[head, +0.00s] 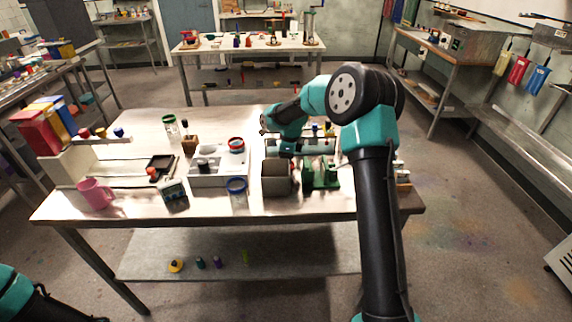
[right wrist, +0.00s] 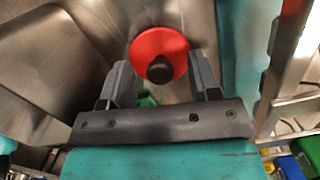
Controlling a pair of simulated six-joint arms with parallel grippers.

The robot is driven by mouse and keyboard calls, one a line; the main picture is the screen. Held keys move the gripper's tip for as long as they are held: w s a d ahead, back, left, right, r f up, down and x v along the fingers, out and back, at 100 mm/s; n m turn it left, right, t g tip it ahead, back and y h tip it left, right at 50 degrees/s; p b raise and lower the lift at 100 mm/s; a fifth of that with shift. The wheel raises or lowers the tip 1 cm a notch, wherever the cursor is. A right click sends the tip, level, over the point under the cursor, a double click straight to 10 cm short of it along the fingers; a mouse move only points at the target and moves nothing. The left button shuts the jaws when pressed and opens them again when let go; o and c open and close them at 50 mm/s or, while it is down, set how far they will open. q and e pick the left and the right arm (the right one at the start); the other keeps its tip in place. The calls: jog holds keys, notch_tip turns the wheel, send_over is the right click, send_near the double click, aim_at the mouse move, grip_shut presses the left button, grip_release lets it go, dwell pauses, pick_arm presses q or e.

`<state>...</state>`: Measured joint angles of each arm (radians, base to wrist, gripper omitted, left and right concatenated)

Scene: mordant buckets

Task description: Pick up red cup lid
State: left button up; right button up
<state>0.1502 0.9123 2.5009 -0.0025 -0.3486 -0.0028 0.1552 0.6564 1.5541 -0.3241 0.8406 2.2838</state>
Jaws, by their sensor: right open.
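The red lid (right wrist: 160,50) is a round disc with a black knob (right wrist: 160,69), seen in the right wrist view on a grey metallic surface. My right gripper (right wrist: 159,62) is open, with its fingers on either side of the near part of the lid. I cannot tell whether they touch it. In the head view my right arm reaches over the back right of the table, and its gripper and the lid cannot be made out there. My left gripper is out of view; only part of my left arm shows at the lower left.
On the table (head: 130,137) stand a pink mug (head: 95,194), a light grey tray (head: 208,181), a jar with a blue rim (head: 237,194), a grey box (head: 276,179) and a green stand (head: 321,176). A red-rimmed jar (head: 236,146) stands by the tray.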

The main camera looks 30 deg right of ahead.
jog(key=shift+c, duration=0.4)
jog(key=c, duration=0.9)
jog(key=shift+c, duration=0.2)
notch_tip(320, 180, up, 10)
jog(key=shift+w+r, duration=0.1)
